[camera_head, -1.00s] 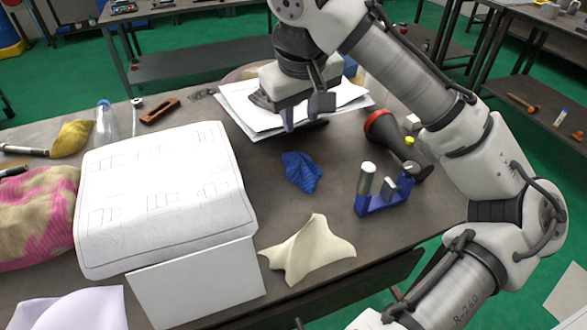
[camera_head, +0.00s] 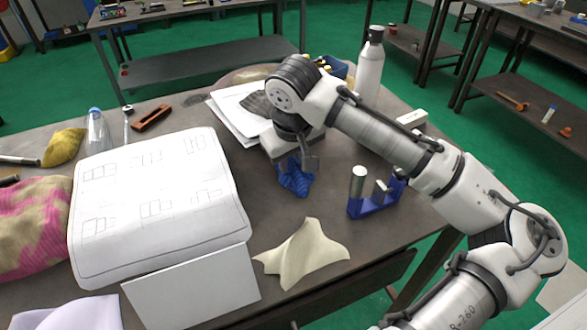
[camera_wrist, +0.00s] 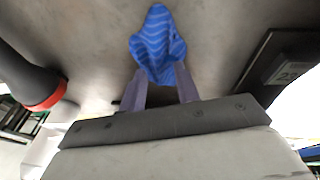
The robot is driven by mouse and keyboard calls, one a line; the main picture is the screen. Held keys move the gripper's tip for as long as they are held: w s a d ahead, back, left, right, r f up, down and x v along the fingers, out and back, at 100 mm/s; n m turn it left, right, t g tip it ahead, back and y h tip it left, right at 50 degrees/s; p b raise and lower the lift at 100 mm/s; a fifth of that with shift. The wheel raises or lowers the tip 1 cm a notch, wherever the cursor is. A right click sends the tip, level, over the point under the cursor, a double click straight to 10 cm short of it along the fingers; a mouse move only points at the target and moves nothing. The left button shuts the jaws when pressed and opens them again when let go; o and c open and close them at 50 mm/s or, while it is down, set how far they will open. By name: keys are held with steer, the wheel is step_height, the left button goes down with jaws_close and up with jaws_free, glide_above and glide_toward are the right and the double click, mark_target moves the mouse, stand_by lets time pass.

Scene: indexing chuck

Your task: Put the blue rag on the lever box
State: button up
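The blue rag (camera_head: 296,180) lies crumpled on the dark table, partly hidden by my gripper (camera_head: 297,163) above it. In the wrist view, the striped rag (camera_wrist: 157,40) lies just ahead of and between the two fingers of my gripper (camera_wrist: 160,76). The fingers are apart, one on each side of the rag's near end; I cannot tell whether they touch it. No thing is clearly recognisable as the lever box.
A cream cloth (camera_head: 303,252) lies near the front edge. Papers (camera_head: 235,110) lie behind my gripper. A white bottle (camera_head: 370,68) stands at the back. The red-rimmed black object (camera_wrist: 45,90) is beside the rag.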

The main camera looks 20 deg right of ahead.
steer(key=shift+w+f, duration=0.2)
steer(key=shift+f, duration=0.5)
jaws_close()
